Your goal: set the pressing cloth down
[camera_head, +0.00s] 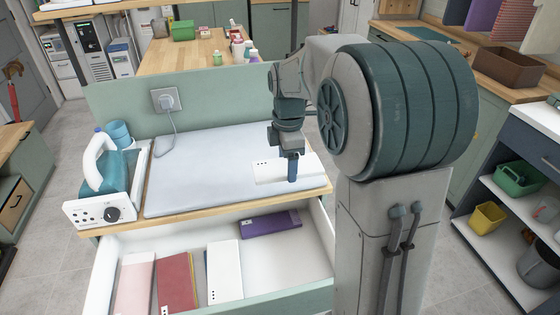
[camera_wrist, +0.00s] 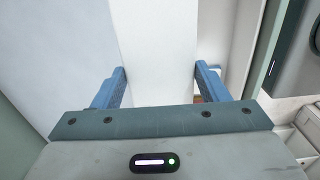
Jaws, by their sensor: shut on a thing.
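The pressing cloth (camera_head: 268,173) is a flat white folded piece with small dark dots at its left end. It is at the right end of the pale ironing pad (camera_head: 200,160), level with it; I cannot tell whether it touches the pad. My gripper (camera_head: 292,178) points down with its blue fingers on the cloth. In the wrist view the white cloth (camera_wrist: 157,45) runs between the two fingers of my gripper (camera_wrist: 163,78), which is shut on it. The fingers and arm hide part of the cloth's right side.
A steam iron (camera_head: 92,165) on its station stands left of the pad. An open drawer (camera_head: 105,275) below holds pink, red, white and purple (camera_head: 270,223) folded cloths. A green panel with a socket (camera_head: 166,99) rises behind. The pad's middle is clear.

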